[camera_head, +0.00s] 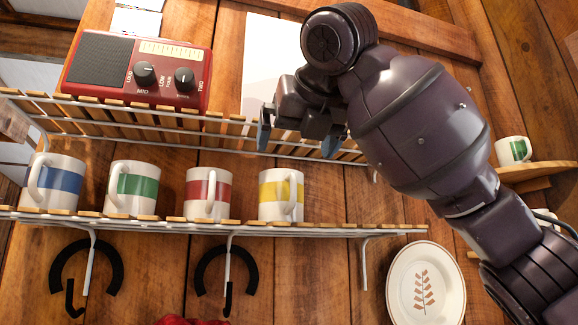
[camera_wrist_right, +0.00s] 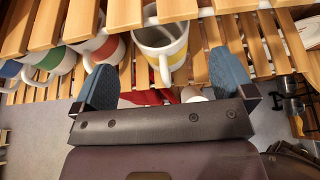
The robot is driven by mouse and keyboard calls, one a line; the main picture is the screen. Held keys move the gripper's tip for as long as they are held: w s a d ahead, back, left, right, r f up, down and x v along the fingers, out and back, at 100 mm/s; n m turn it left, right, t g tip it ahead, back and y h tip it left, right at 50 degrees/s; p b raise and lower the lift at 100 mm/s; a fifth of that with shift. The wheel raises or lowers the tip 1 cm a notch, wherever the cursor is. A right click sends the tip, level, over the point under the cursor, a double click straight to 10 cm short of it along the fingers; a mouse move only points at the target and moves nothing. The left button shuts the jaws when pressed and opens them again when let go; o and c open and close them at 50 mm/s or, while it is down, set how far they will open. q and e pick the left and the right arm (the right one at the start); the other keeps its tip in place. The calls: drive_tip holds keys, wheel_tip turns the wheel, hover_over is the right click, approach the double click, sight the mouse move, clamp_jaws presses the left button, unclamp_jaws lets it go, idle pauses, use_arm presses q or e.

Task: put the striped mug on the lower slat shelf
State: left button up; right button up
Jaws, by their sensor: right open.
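Four mug-like shapes stand in a row on the lower slat shelf (camera_head: 330,226): white mugs with a blue stripe (camera_head: 54,181), green stripe (camera_head: 133,188), red stripe (camera_head: 208,192) and yellow stripe (camera_head: 282,194). Another white mug with a green stripe (camera_head: 514,151) stands on a wooden ledge at the right. My right gripper (camera_head: 299,135) is open and empty, in front of the upper slat shelf and above the yellow-striped mug. In the right wrist view, the yellow-striped mug (camera_wrist_right: 168,60) shows beyond the open fingers (camera_wrist_right: 163,88), its top partly covered by slats. My left gripper is out of view.
A red radio (camera_head: 137,72) stands on the upper slat shelf (camera_head: 226,130). Hooks (camera_head: 90,265) hang below the lower shelf. A white plate (camera_head: 426,285) is at the lower right. The lower shelf looks bare right of the yellow-striped mug.

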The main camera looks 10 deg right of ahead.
drive_tip(key=v, duration=0.5)
drive_tip(key=shift+b, duration=0.3)
idle(0.4)
